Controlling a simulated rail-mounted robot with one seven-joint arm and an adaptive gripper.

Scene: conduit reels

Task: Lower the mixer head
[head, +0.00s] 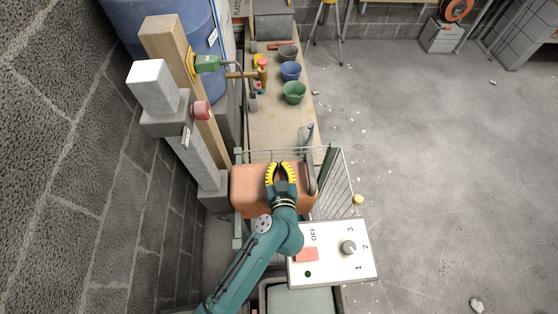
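My gripper (279,167), with black and yellow fingers, is over an orange-brown block (247,187). Its fingertips are a little apart, with nothing visible between them; I cannot tell whether it touches the block. A dark curved handle-like part (310,175) is at the block's right end. I cannot surely tell which part is the mixer head; my arm hides some of this area.
A wire rack (333,188) with green posts surrounds the block. A wooden bench (272,130) beyond holds bowls, including a green one (294,92). A grey post (196,160) with a red knob (202,110) and a blue barrel (165,22) stand left. The right floor is mostly clear.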

